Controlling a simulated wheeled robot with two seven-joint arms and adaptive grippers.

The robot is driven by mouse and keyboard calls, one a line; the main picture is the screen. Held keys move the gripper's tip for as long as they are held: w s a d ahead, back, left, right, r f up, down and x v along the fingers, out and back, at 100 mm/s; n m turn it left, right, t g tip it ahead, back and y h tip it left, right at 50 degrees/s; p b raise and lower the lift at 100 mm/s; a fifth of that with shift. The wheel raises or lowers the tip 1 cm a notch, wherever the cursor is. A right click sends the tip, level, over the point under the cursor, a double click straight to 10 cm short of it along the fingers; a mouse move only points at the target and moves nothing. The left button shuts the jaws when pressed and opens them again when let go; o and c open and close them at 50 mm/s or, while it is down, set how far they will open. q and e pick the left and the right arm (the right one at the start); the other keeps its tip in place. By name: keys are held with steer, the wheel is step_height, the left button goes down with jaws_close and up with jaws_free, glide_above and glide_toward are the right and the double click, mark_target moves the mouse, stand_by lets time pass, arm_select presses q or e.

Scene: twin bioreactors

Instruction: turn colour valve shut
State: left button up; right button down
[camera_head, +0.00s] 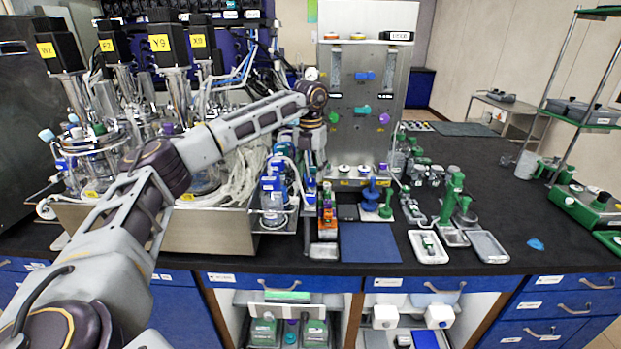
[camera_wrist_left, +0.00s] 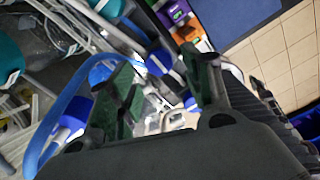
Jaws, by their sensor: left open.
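A steel panel (camera_head: 350,140) stands at the back middle. It carries a blue knob (camera_head: 365,76), a teal knob (camera_head: 362,110), a green knob (camera_head: 334,117) and a purple knob (camera_head: 384,118). I cannot tell which part is the colour valve. My left arm reaches across to the panel's left side and bends down there; its gripper (camera_head: 309,180) is small and partly hidden among blue-capped fittings. In the left wrist view the gripper (camera_wrist_left: 162,75) is open, its green-padded fingers apart. A blue-capped fitting (camera_wrist_left: 159,62) shows between or beyond them; contact is unclear. My right gripper is out of view.
Bioreactor vessels with yellow-labelled motors (camera_head: 160,43) and tangled tubing crowd the left, above a steel tray (camera_head: 215,240). Blue-capped bottles (camera_head: 272,190) stand close to the gripper. A blue mat (camera_head: 370,243) lies bare at the front. The right bench (camera_head: 500,175) has free room.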

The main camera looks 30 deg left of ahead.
mark_target(311, 182)
arm_select(q)
steer(key=shift+f, duration=1.25)
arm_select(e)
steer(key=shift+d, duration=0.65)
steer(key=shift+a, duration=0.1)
